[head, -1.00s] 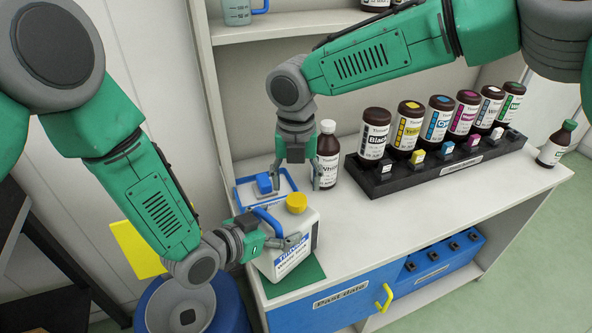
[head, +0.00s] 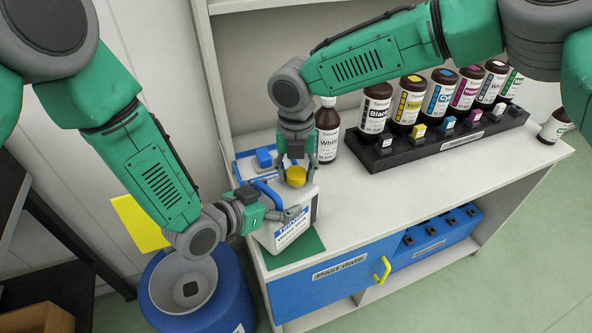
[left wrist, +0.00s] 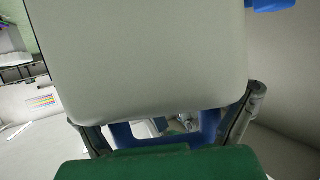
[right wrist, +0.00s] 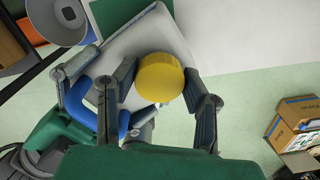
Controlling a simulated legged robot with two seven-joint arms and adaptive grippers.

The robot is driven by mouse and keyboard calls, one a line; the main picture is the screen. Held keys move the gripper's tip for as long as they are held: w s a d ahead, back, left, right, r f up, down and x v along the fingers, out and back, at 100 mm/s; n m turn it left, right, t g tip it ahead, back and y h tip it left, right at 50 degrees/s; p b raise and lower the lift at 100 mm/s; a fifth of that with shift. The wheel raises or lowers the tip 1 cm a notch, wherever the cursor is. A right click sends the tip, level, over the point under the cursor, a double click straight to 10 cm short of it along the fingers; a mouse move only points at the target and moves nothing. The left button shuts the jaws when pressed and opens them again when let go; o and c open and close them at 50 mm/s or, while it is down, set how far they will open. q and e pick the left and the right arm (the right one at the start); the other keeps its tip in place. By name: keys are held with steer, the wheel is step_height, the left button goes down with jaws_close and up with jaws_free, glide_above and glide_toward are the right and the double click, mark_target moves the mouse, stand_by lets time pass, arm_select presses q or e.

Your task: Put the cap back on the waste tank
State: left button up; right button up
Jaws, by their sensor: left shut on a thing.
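The waste tank (head: 292,227) is a white jug with a blue handle (head: 268,190), upright on the counter's near left corner. The yellow cap (head: 296,176) is at its top; it also shows in the right wrist view (right wrist: 160,78). Whether it is seated is hidden. My left gripper (head: 277,212) is shut on the tank from the handle side. In the left wrist view the tank's white wall (left wrist: 140,60) fills the middle, between the fingers. My right gripper (head: 296,163) is just above the tank, its fingers on either side of the cap and looking open.
A black rack (head: 440,140) with several ink bottles stands to the right. A white-ink bottle (head: 327,135) stands close behind my right gripper. A blue-edged tray (head: 243,166) lies behind the tank. A blue bin (head: 235,310) is on the floor at left. The counter right of the tank is clear.

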steer(key=m, duration=1)
steer(key=shift+a+m, duration=0.1)
steer(key=shift+m, duration=0.3)
steer(key=m, duration=1)
steer(key=shift+m, duration=0.4)
steer(key=m, duration=0.4)
steer(key=shift+m, duration=0.4)
steer(key=m, duration=0.3)
steer(key=shift+w, duration=0.1)
